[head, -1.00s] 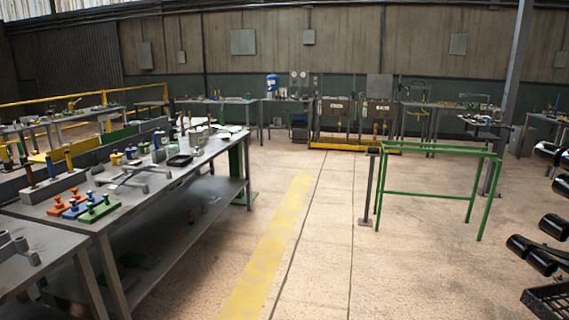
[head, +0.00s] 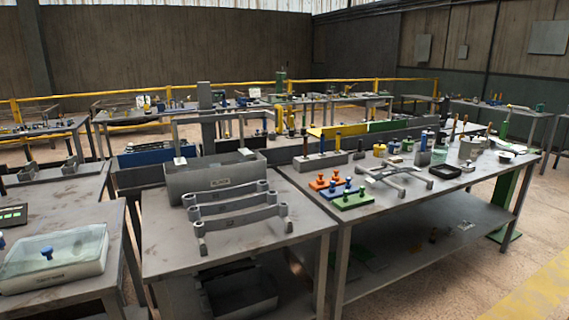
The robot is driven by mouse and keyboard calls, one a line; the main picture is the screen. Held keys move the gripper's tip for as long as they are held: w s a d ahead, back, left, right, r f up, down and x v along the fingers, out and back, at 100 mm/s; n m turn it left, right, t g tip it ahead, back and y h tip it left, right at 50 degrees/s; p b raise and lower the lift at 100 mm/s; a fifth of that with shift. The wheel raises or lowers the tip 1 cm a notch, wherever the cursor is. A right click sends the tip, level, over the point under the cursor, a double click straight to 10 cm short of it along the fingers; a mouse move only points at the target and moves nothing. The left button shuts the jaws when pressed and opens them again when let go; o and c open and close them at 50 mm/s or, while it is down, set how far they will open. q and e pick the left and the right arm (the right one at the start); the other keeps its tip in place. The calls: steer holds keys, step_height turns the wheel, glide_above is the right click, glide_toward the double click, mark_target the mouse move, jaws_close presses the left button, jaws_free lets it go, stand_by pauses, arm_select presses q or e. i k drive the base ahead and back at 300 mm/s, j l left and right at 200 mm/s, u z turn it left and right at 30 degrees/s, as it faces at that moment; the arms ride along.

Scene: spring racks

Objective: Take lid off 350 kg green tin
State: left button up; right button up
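Several small tins and jars stand toward the back of the long grey workbench (head: 400,215) at the right. One of them looks green (head: 439,154), beside a yellow tin (head: 379,150). They are too small to read any label, so I cannot tell which is the 350 kg tin, and its lid cannot be made out. Neither of my grippers is in view.
A grey bin (head: 215,182) and grey spring-rack brackets (head: 240,212) stand on the bench left of it. Orange, blue and green knobbed plates (head: 352,200) and a black tray (head: 444,171) lie on the workbench. A clear-lidded case (head: 55,252) is at left. Floor is open at lower right.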

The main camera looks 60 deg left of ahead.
mark_target(407, 147)
steer(key=i+j+u, duration=0.2)
steer(key=u, duration=0.2)
steer(key=i+j+u, duration=0.1)
steer(key=i+u, duration=0.45)
steer(key=u, duration=0.2)
steer(key=i+j, duration=0.25)
steer(key=i, duration=0.2)
steer(key=i+j, duration=0.25)
steer(key=i, duration=0.25)
steer(key=j+z, duration=0.35)
steer(key=j, duration=0.45)
steer(key=l+u, duration=0.15)
steer(key=u, duration=0.35)
steer(key=i+l+u, duration=0.1)
steer(key=l+u, duration=0.3)
steer(key=l, duration=0.4)
steer(key=l+u, duration=0.4)
steer(key=l, duration=1.05)
steer(key=k+l+u, duration=0.1)
steer(key=l, duration=0.6)
steer(key=k+l, duration=0.1)
steer(key=l, duration=1.25)
steer(key=k+l+u, duration=0.1)
steer(key=l, duration=0.6)
steer(key=i+l, duration=0.1)
steer(key=l, duration=0.5)
